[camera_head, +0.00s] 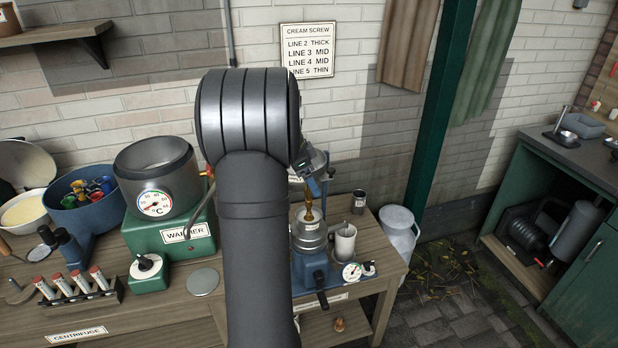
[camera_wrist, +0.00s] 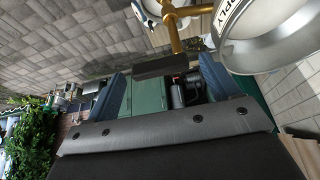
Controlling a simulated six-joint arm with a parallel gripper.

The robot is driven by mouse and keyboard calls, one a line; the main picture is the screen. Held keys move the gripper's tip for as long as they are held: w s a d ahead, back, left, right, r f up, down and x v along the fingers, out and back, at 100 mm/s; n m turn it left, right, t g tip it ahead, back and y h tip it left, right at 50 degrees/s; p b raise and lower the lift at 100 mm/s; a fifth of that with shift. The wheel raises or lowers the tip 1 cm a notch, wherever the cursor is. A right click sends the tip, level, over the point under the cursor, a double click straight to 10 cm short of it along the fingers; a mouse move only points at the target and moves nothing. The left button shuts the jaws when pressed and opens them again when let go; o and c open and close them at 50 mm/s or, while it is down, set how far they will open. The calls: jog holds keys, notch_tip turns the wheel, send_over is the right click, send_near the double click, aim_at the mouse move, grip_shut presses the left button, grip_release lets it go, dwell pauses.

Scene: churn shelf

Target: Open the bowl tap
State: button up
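The bowl tap shows in the wrist view as a brass pipe (camera_wrist: 174,32) with a dark bar-shaped handle (camera_wrist: 163,66). It comes off a pale metal bowl (camera_wrist: 262,42) marked with a partly cut-off "SUPPLY" label. My gripper (camera_wrist: 161,72) is open, its two blue fingers apart. The handle lies across the picture between the fingertips, near both; I cannot tell whether either touches it. In the head view a brass piece (camera_head: 308,203) shows just below my gripper (camera_head: 313,184), above the separator. My arm hides much of the bowl there.
A green warmer (camera_head: 172,237) with a dial stands left on the wooden bench, near a rack of red-capped tubes (camera_head: 78,287). A pale mug (camera_head: 344,243) and a small gauge (camera_head: 352,271) sit right of the separator. A milk can (camera_head: 399,230) stands beyond the bench. A green post (camera_head: 440,110) rises behind.

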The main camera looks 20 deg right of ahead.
jog(key=v, duration=1.7)
jog(key=shift+a+r, duration=0.15)
jog(key=x, duration=1.7)
